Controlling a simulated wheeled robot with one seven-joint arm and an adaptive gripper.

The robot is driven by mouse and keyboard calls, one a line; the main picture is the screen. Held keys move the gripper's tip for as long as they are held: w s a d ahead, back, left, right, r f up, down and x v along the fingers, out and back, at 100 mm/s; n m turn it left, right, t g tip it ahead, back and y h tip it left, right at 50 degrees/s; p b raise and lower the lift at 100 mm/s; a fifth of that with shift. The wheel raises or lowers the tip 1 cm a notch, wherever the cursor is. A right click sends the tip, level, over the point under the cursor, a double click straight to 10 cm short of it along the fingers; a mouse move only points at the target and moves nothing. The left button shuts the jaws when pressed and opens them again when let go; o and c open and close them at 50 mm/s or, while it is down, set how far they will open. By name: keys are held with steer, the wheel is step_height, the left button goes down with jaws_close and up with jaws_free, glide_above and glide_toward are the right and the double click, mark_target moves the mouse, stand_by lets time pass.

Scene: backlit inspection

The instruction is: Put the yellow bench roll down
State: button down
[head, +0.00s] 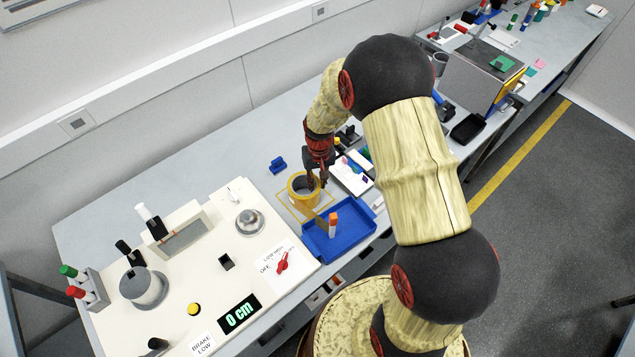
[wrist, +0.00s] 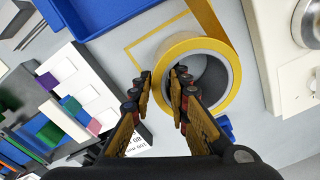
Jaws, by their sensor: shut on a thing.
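The yellow bench roll (head: 293,192) is a ring of yellow tape with a pale core, in the middle of the head view. My gripper (head: 317,182) is shut on its wall. In the wrist view my fingertips (wrist: 162,88) pinch the near-left wall of the roll (wrist: 196,45), one finger outside and one inside the hole. A thin yellow square outline (head: 287,208) is marked on the bench under and around the roll. I cannot tell whether the roll's underside touches the bench.
A blue tray (head: 349,247) with an orange-and-white stick is close to the roll. A cream control panel (head: 215,272) with knobs stands to the left. A small blue object (head: 278,165) lies behind the roll. A white board with coloured pieces (wrist: 70,98) is beside my gripper.

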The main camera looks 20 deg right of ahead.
steer(key=c, duration=2.2)
jaws_free()
steer(key=shift+f, duration=0.2)
steer(key=o, duration=0.4)
steer(key=shift+o, duration=0.6)
steer(key=shift+r, duration=0.1)
steer(key=s+a+r+t, duration=0.1)
steer(key=s+r, duration=0.2)
steer(key=r, duration=1.1)
steer(key=s+a+r+t, duration=0.1)
steer(key=s+r, duration=0.3)
steer(key=r, duration=1)
steer(key=s+a+r+n+t, duration=0.1)
steer(key=s+r, duration=0.3)
steer(key=s, duration=0.4)
steer(key=s+r+n+t, duration=0.1)
steer(key=s+r+t, duration=0.1)
steer(key=s+r, duration=0.3)
steer(key=s+p, duration=0.1)
steer(key=s, duration=0.2)
steer(key=shift+s+a+t, duration=0.3)
steer(key=shift+a, duration=0.05)
